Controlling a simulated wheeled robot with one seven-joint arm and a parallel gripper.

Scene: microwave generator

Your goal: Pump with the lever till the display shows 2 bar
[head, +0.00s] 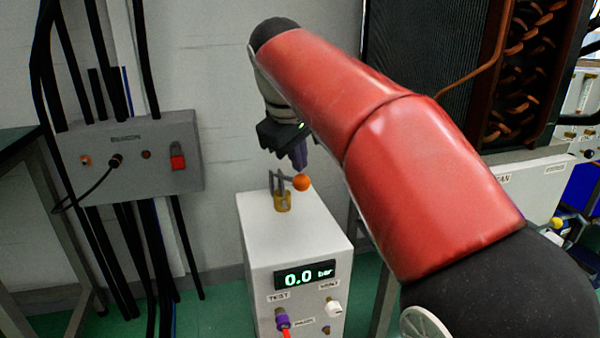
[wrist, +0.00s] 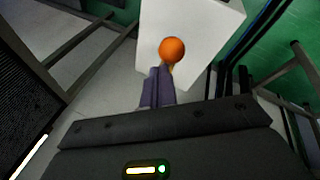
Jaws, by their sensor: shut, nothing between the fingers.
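The white pump box (head: 262,232) stands on the green floor, and its top also shows in the wrist view (wrist: 215,25). Its display (head: 305,276) reads 0.0 bar. The lever (head: 283,180) rises from a brass mount on the box top and ends in an orange ball knob (head: 301,183), which points right in the head view. In the wrist view the orange knob (wrist: 172,49) lies just past my fingertips. My gripper (head: 301,166) is shut and empty, pointing down just above the knob. Its purple fingers (wrist: 161,72) lie side by side. I cannot tell whether they touch the knob.
A grey wall box (head: 135,158) with black cables hangs at left. A dark radiator unit (head: 430,50) stands behind my red arm.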

